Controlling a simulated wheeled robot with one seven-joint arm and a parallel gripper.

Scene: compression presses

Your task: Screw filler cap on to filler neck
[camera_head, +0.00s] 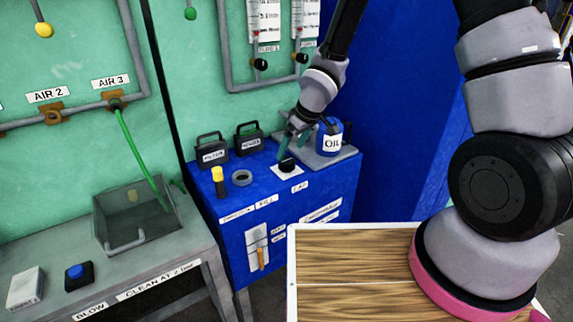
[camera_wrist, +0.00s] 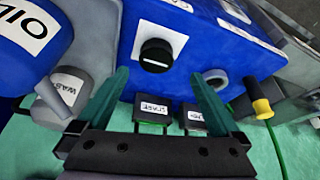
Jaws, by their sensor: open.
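The black filler cap (camera_head: 287,165) sits on a white plate on top of the blue cabinet. In the wrist view the cap (camera_wrist: 155,54) shows a white line across its top. The filler neck looks like the grey ring (camera_head: 242,177) left of the cap; it also shows in the wrist view (camera_wrist: 215,78) and is uncapped. My gripper (camera_head: 294,143) is open and empty, with its teal fingers above and close to the cap. In the wrist view the cap lies ahead of and between the fingertips (camera_wrist: 160,78), apart from both.
A blue oil jug (camera_head: 333,137) stands on a grey tray right of my gripper. Two dark canisters (camera_head: 212,149) stand behind the neck. A wooden-topped surface (camera_head: 350,270) is in the foreground.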

